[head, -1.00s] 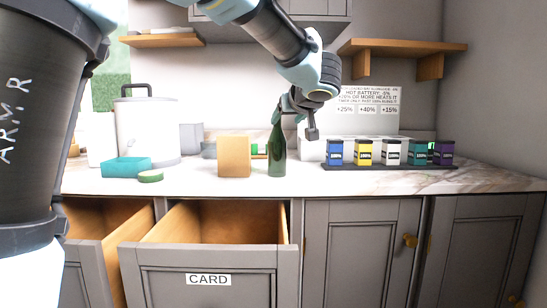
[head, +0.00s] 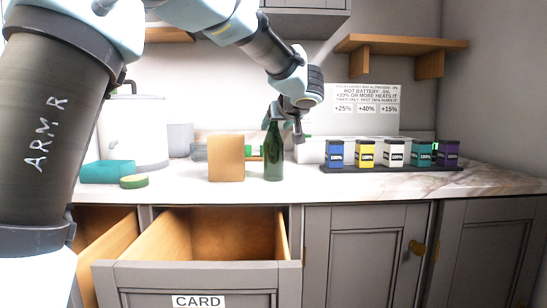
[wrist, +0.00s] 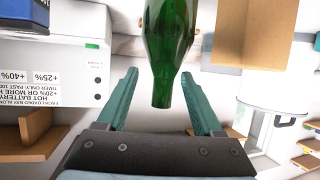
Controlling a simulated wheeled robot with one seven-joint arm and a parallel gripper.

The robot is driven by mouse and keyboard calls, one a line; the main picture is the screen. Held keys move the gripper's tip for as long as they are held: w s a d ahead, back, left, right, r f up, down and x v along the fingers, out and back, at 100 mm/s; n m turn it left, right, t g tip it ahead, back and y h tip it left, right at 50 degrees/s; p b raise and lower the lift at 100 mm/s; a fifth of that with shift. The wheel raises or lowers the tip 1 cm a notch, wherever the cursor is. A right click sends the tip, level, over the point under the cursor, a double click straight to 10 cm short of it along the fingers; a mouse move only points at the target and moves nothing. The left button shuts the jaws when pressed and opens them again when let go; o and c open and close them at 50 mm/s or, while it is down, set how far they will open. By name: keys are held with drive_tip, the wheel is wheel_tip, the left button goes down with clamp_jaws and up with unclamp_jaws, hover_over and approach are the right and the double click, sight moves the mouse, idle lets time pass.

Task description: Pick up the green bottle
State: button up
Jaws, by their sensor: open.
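The green bottle (head: 273,152) stands upright on the counter in the head view, just right of a tan block. My gripper (head: 283,122) is at the height of the bottle's neck, close to it. In the wrist view, which is upside down, the bottle (wrist: 170,45) has its neck reaching between the two teal fingers of my gripper (wrist: 163,100). The fingers are spread on either side of the neck with gaps, so the gripper is open and holds nothing.
The tan block (head: 226,158) stands close left of the bottle. Several coloured battery boxes stand on a dark tray (head: 392,168) to the right. A teal box (head: 107,171) and a green round thing (head: 133,182) lie left. The card drawer (head: 195,277) is open below.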

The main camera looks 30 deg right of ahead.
drive_tip(key=x, duration=0.4)
drive_tip(key=shift+w+a, duration=0.15)
drive_tip(key=shift+w, duration=0.3)
drive_tip(key=shift+c, duration=0.2)
clamp_jaws()
idle(0.7)
